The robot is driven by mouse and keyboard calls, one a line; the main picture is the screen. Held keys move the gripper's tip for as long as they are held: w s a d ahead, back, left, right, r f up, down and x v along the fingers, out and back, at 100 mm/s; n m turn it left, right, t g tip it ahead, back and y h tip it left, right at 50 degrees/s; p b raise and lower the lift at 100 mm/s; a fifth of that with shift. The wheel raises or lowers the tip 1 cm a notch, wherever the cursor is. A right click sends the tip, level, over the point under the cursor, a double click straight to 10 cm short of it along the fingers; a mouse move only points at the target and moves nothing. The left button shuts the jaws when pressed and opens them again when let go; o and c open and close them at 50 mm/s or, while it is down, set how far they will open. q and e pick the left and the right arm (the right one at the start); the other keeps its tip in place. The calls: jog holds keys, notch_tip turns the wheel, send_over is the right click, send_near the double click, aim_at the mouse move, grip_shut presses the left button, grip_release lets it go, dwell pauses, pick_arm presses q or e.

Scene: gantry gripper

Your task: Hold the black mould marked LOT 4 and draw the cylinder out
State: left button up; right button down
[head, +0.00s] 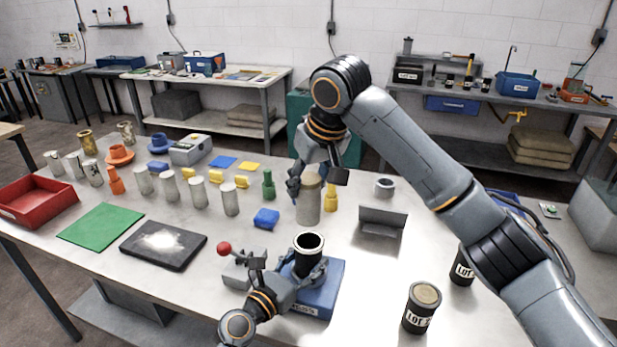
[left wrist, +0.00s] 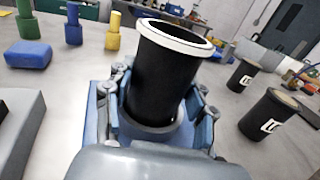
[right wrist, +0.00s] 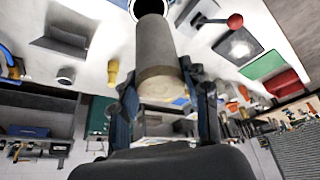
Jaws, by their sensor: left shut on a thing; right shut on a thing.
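The black mould (head: 309,262) with a pale rim stands in a blue fixture (head: 325,299) on the table; no LOT marking on it shows. Its mouth is open and dark inside. My left gripper (head: 305,270) is shut around the mould's lower body, also seen in the left wrist view (left wrist: 160,105). A grey cylinder (head: 309,205) hangs upright just beyond the mould, clear of its mouth. My right gripper (head: 313,178) is shut on the cylinder's upper end. In the right wrist view the cylinder (right wrist: 155,55) sits between the fingers, with the mould's mouth past its far end.
Two black moulds, one (head: 421,307) marked LOT 2, stand filled at the right. A grey angled plate (head: 381,228) and a grey ring (head: 384,187) stand behind. Several grey cylinders (head: 230,199), a dark slab (head: 163,246) and a red tray (head: 38,203) lie left.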

pick_arm(q)
jog(key=o, duration=1.3)
jog(key=shift+c, duration=0.2)
